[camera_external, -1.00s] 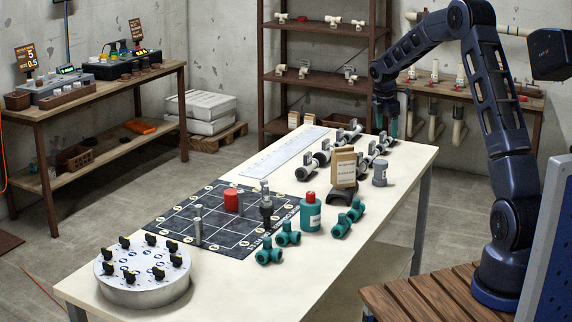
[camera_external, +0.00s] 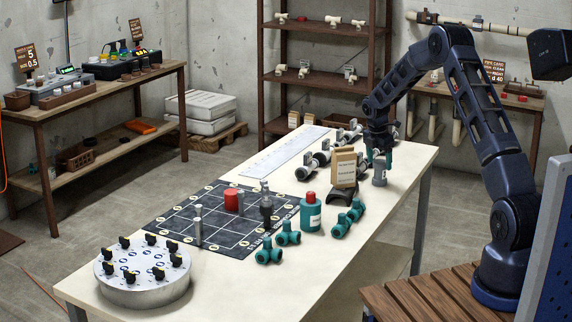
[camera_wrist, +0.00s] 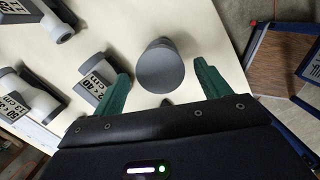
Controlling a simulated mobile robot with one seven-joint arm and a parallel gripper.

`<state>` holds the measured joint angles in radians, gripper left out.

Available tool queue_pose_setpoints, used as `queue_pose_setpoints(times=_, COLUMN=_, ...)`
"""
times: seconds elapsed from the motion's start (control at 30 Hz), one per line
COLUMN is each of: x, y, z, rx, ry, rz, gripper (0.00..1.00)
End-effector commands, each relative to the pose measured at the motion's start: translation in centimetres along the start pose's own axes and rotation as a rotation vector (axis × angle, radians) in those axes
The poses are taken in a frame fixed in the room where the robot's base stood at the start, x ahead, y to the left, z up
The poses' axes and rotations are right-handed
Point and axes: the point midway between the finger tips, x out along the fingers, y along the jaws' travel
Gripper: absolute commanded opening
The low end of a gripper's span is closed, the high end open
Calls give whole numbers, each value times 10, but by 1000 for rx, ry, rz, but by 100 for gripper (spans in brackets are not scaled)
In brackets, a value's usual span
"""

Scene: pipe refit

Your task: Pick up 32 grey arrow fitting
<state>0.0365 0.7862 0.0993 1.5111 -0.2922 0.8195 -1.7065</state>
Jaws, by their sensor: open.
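A plain grey cylindrical fitting (camera_external: 379,177) stands upright near the right edge of the table. It also shows from above in the wrist view (camera_wrist: 160,66), with a small dark tip at its lower side. No number is readable on it, so I cannot tell if it is the 32 fitting. My gripper (camera_external: 379,158) is right above it, pointing down. In the wrist view the green fingers of my gripper (camera_wrist: 162,72) are apart, one on each side of the grey fitting.
Grey-and-white pipe pieces with tags (camera_wrist: 92,84) lie close to the left. A card box on a black stand (camera_external: 344,170) is just left of my gripper. A teal bottle (camera_external: 311,215) and teal fittings (camera_external: 288,235) stand nearer. The table's right edge is close.

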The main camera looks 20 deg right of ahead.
Motion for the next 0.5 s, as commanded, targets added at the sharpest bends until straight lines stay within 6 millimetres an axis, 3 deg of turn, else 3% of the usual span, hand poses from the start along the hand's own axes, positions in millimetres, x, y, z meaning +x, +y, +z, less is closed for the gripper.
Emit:
queue_pose_setpoints(times=0.17, x=10, y=0, z=0, rx=0, ry=0, rz=0, gripper=76)
queue_pose_setpoints(times=0.5, x=51, y=-1, z=1, rx=0, ry=0, rz=0, gripper=76)
